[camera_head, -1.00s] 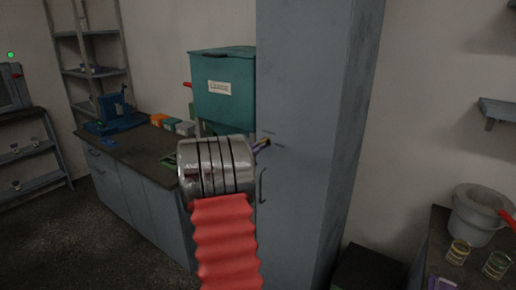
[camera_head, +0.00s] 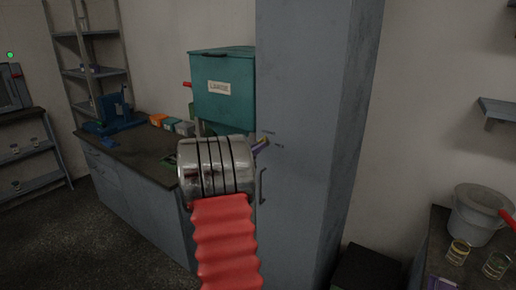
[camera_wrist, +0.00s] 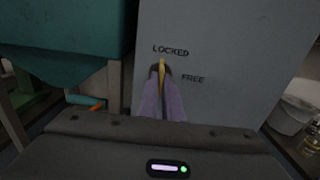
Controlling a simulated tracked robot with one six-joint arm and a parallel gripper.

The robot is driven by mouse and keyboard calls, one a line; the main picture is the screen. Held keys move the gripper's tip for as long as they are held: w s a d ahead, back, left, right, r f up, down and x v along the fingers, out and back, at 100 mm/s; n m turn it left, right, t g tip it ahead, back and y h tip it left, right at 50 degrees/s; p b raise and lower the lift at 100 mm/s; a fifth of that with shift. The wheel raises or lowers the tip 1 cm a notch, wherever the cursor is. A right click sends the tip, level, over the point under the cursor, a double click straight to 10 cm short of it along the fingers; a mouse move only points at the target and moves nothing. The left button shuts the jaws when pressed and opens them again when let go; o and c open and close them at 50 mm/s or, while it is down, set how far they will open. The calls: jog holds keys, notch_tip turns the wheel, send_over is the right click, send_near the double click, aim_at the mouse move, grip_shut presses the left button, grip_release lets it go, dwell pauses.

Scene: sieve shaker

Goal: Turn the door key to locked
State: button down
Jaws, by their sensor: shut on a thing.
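The tall grey cabinet (camera_head: 300,120) has a door with a handle (camera_head: 262,186). In the wrist view the door (camera_wrist: 215,50) bears the word LOCKED (camera_wrist: 170,50) above the key and FREE (camera_wrist: 193,78) to its right. The brass key (camera_wrist: 162,69) stands upright in that view, its upper end just below LOCKED. My gripper (camera_wrist: 162,80) is shut on the key, with a purple finger on each side. In the head view my gripper (camera_head: 262,145) reaches the door from the left, and my wrist hides most of it. The keyhole is not clearly seen.
A grey pot (camera_head: 477,218) and glass jars (camera_head: 458,251) stand on the table at right.

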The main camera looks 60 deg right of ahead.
jog(key=shift+f, duration=0.2)
jog(key=c, duration=1.9)
grip_release()
jog(key=shift+r, duration=0.15)
jog(key=shift+c, duration=0.2)
jog(key=shift+a, duration=0.1)
jog(key=w+a, duration=0.2)
jog(key=a, duration=1.1)
jog(key=shift+a, duration=0.25)
jog(key=shift+w, duration=0.1)
